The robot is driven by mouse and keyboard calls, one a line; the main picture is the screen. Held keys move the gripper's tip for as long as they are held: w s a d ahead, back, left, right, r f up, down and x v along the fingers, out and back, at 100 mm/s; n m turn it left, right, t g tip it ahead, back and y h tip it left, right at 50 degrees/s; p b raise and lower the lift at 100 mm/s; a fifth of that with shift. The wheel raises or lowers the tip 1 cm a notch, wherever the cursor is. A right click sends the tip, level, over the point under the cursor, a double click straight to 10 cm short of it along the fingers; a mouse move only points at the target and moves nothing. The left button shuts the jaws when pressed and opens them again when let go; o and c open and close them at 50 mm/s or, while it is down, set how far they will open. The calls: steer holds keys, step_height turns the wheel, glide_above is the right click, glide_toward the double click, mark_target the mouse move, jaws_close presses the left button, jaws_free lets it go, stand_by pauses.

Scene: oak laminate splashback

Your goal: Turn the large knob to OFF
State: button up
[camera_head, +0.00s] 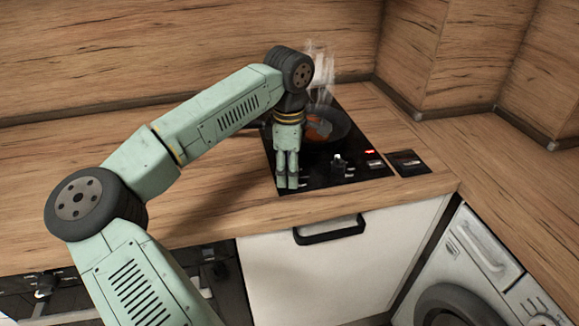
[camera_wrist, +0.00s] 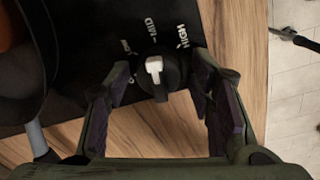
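A black knob with a white pointer mark (camera_wrist: 154,66) sits between the fingers of my gripper (camera_wrist: 160,80) in the wrist view. The fingers are apart on either side of it, with small gaps; contact cannot be made out. Labels MID and HIGH show beside the knob; an OFF label is not readable. In the head view my gripper (camera_head: 287,184) points down at the front left of the black cooktop (camera_head: 315,180) and hides this knob. Another black knob (camera_head: 338,165) with a white mark stands to its right. Which knob is larger is unclear.
A dark pan (camera_head: 340,127) with orange food steams on the cooktop behind my gripper; its side shows in the wrist view (camera_wrist: 40,50). A red light (camera_head: 370,152) glows at right. A small black panel (camera_head: 408,162) lies beside the cooktop. The counter (camera_head: 210,190) is clear at left.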

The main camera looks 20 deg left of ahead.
steer(key=c, duration=0.9)
steer(key=shift+f+n+b, duration=0.1)
steer(key=shift+n+b, duration=0.2)
steer(key=shift+b, duration=0.05)
steer(key=n+b, duration=0.2)
steer(key=shift+f+n+b, duration=0.1)
steer(key=shift+n+b, duration=0.2)
steer(key=shift+b, duration=0.05)
steer(key=n+b, duration=0.2)
steer(key=n, duration=0.1)
steer(key=shift+n, duration=0.3)
steer(key=n+b, duration=0.3)
steer(key=n, duration=0.3)
steer(key=shift+w+d, duration=0.1)
steer(key=n, duration=0.3)
steer(key=n+b, duration=0.1)
steer(key=n, duration=0.3)
steer(key=shift+r+g, duration=0.2)
steer(key=shift+g, duration=0.2)
